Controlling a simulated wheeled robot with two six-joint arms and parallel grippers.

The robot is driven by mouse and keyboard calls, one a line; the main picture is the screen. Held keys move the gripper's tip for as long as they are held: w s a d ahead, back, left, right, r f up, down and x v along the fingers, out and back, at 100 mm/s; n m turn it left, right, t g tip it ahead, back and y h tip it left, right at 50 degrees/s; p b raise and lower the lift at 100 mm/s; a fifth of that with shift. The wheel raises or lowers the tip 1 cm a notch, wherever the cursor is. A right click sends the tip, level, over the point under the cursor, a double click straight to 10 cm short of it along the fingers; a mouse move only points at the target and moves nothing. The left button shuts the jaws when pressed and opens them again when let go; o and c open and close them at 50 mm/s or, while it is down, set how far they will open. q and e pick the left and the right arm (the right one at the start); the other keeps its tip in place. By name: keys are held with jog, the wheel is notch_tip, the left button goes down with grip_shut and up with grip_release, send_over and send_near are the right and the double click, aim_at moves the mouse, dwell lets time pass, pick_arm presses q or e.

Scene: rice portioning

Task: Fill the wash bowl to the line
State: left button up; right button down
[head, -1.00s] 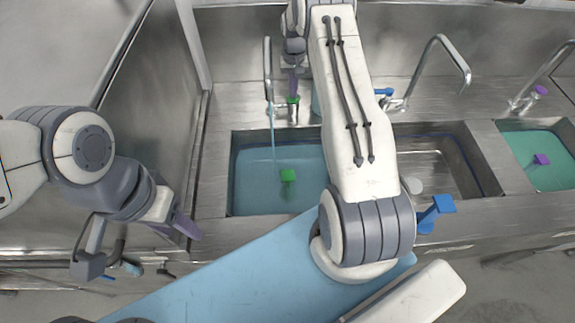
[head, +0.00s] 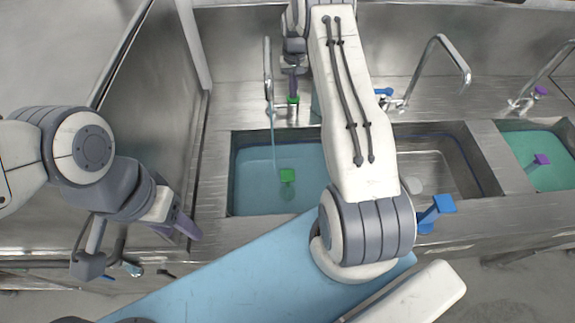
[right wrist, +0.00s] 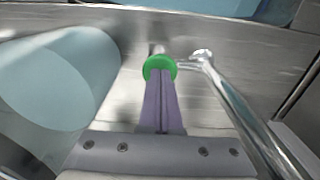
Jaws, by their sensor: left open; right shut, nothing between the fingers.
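The left basin (head: 242,192) holds pale blue water, and a green-topped stopper or lever (head: 288,175) stands in it. A thin stream of water (head: 273,140) falls from the left faucet (head: 267,70). That faucet's green knob (head: 293,100) also shows in the right wrist view (right wrist: 160,67). My right gripper (head: 293,93) is shut and empty, its fingertips (right wrist: 160,82) at the green knob; whether they touch it I cannot tell. My left gripper (head: 184,226) is open and empty, left of the basin at the counter's front edge. No separate bowl or clear fill line is distinguishable.
A middle basin (head: 470,165) looks empty, partly hidden by my right arm. Its faucet (head: 440,45) has a blue handle, and a blue lever (head: 437,207) is at its front. The right basin (head: 512,140) holds green water. A pale blue rounded object (right wrist: 60,80) is beside my right gripper.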

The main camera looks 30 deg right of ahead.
jog(key=shift+r, duration=0.35)
dwell(3.3)
notch_tip(320, 180, up, 5)
jog(key=p, duration=0.3)
jog(key=shift+a+f, duration=0.1)
dwell(0.8)
